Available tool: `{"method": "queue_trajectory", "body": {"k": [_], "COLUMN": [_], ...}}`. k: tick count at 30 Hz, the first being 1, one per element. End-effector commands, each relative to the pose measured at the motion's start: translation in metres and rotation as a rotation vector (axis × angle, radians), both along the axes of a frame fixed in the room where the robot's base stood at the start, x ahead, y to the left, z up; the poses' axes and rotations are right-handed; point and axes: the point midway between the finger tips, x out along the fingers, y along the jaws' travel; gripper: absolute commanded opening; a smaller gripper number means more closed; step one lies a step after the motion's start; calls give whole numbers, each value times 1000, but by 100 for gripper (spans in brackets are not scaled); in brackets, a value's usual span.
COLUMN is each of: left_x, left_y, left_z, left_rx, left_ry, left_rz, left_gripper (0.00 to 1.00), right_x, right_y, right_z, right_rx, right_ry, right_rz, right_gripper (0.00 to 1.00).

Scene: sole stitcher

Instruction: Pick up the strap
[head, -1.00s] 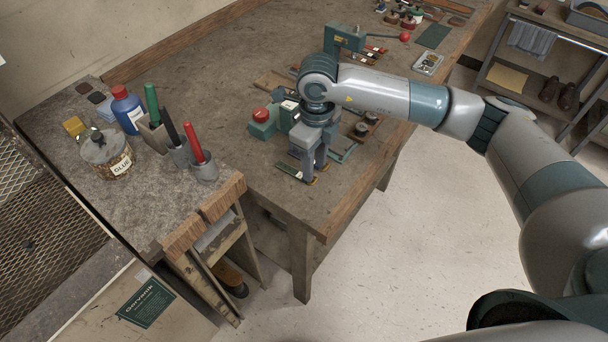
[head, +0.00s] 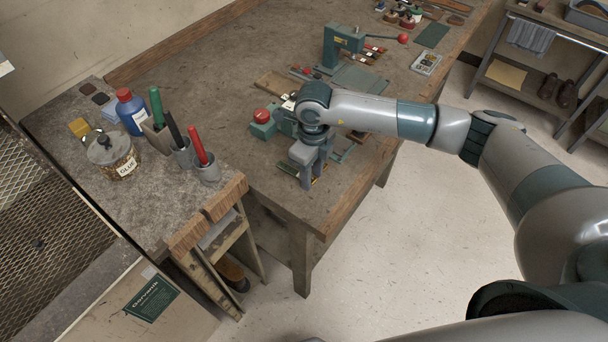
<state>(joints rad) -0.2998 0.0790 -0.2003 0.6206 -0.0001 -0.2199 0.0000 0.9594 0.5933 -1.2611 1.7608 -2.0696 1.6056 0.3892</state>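My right gripper (head: 308,177) points down at the front part of the workbench (head: 228,82), close over its top. Its fingers are small and overlap here, so I cannot tell whether they are open or shut. A short flat dark strip (head: 287,168) lies on the bench just left of the fingers, partly covered by them. A yellowish bit shows by the fingertips. I cannot make out for certain which piece is the strap. My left gripper is not in view.
A green device with a red knob (head: 262,115) stands just behind the gripper. A green press (head: 342,44) with a red-ended lever stands farther back. On the left side table are a glue jar (head: 112,155), a blue bottle (head: 131,112) and tools in holders.

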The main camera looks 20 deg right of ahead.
Motion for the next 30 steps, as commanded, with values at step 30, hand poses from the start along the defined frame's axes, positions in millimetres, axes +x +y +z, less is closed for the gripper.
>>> {"method": "queue_trajectory", "body": {"k": [30], "left_x": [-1], "left_y": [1], "left_z": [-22], "left_rx": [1], "left_ry": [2], "left_rz": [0], "left_gripper": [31], "right_x": [2], "right_y": [0], "right_z": [30], "right_rx": [2], "right_ry": [-5], "right_rz": [1], "right_gripper": [3]}}
